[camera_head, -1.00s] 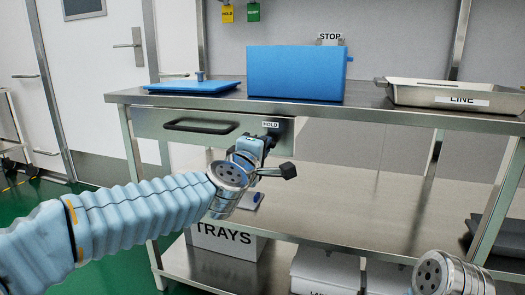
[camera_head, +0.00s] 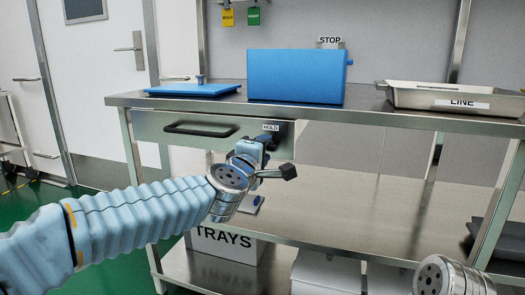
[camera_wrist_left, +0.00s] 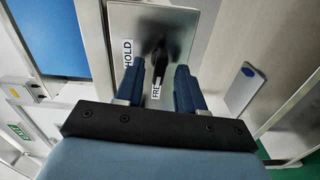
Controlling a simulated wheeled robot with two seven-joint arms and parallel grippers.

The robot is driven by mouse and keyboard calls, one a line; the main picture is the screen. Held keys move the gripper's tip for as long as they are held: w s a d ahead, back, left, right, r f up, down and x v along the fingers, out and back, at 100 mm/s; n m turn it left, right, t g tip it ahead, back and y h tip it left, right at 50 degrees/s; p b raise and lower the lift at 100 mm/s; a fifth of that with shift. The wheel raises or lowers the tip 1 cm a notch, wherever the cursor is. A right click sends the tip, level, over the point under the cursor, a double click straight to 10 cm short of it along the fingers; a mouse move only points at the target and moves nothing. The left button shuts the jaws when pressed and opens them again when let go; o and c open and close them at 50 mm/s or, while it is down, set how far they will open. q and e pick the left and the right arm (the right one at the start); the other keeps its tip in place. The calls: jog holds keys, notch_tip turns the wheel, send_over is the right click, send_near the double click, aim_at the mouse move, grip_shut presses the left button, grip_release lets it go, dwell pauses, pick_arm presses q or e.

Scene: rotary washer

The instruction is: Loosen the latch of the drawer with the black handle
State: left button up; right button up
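The drawer (camera_head: 222,140) with the black handle (camera_head: 200,129) is shut under the tabletop. Its latch sits at the right end by a HOLD label (camera_head: 270,127) and is mostly hidden behind my left gripper (camera_head: 265,142) in the head view. In the left wrist view the dark latch lever (camera_wrist_left: 158,58) stands on a metal plate, between the HOLD label (camera_wrist_left: 128,54) and a partly covered FREE label (camera_wrist_left: 156,80). My left gripper (camera_wrist_left: 159,80) is open, its two blue fingers on either side of the lever with gaps showing. My right gripper is out of view; only that arm's wrist shows.
A blue lid (camera_head: 194,90), a blue box (camera_head: 296,77) and a metal tray (camera_head: 440,96) stand on the tabletop. A TRAYS box (camera_head: 228,246) is on the lowest shelf. The middle shelf (camera_head: 350,205) below the drawer is mostly bare.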

pick_arm(q)
jog(key=v, duration=1.4)
jog(key=shift+p, duration=0.35)
jog(key=shift+w, duration=0.1)
jog(key=w+a+f+m+g+y, duration=0.1)
jog(key=w+f+m+g, duration=0.2)
jog(key=f, duration=1.3)
jog(key=w+a+f+m+g+y, duration=0.1)
jog(key=w+a+f+m+g, duration=0.2)
jog(key=f, duration=1.3)
jog(key=s+a+f+m+g, duration=0.1)
jog(key=s+f+g, duration=0.1)
jog(key=f, duration=0.4)
jog(key=s+f+m+g, duration=0.1)
jog(key=s+f+g, duration=0.15)
jog(key=f, duration=0.45)
jog(key=s+a+f+m+g, duration=0.2)
jog(key=s+f+m+g, duration=0.3)
jog(key=s+f, duration=1.35)
notch_tip(320, 180, up, 14)
jog(key=n+p, duration=0.1)
jog(key=p, duration=1.2)
jog(key=shift+g+h, duration=0.3)
jog(key=shift+g, duration=0.15)
